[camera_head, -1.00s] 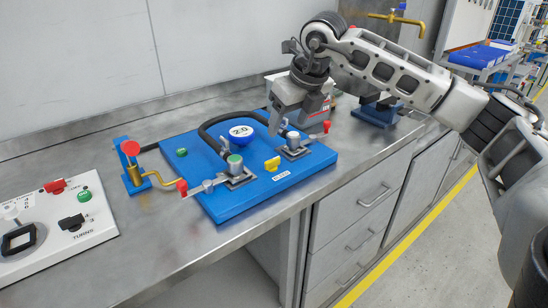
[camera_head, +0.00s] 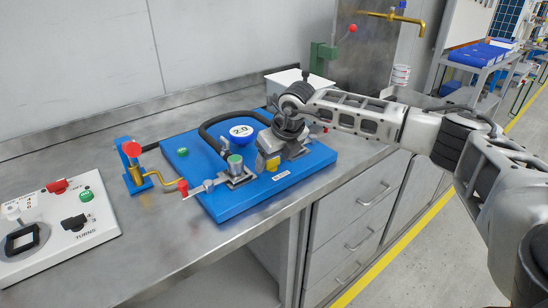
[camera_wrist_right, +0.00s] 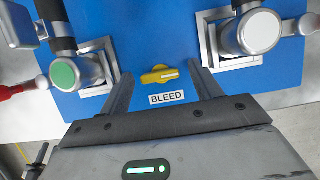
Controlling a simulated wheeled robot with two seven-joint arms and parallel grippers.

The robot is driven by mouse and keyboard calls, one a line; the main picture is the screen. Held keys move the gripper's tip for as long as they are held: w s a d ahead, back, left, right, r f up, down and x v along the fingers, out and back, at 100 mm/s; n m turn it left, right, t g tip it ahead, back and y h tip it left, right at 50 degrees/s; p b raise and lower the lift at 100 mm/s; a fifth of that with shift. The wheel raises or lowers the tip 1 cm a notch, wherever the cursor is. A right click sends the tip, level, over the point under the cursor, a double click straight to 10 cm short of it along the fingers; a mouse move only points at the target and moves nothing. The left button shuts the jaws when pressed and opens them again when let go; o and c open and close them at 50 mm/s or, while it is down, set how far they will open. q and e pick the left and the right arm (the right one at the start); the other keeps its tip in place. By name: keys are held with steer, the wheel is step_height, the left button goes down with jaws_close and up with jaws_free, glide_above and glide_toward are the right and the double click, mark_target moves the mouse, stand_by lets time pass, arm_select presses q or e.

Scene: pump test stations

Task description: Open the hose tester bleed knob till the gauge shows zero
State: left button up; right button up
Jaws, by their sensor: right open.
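The hose tester is a blue board (camera_head: 235,206) on the steel bench. Its gauge (camera_head: 242,131) has a white face in a blue case and reads 2.0. The yellow bleed knob (camera_head: 272,164) is near the front edge, partly hidden by my right gripper (camera_head: 267,152). In the right wrist view, the knob (camera_wrist_right: 160,75) lies crosswise above a BLEED label (camera_wrist_right: 167,98). My right gripper (camera_wrist_right: 158,70) is open, its fingers either side of the knob with visible gaps; contact is not seen. My left gripper is not in view.
Two clamped hose fittings flank the knob, one with a green cap (camera_wrist_right: 64,74) and one with a pale cap (camera_wrist_right: 259,31). A red-knobbed brass valve (camera_head: 131,149) stands left of the board. A white control box (camera_head: 60,228) sits at the left front.

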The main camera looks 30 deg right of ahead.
steer(key=shift+c, duration=0.3)
steer(key=c, duration=0.9)
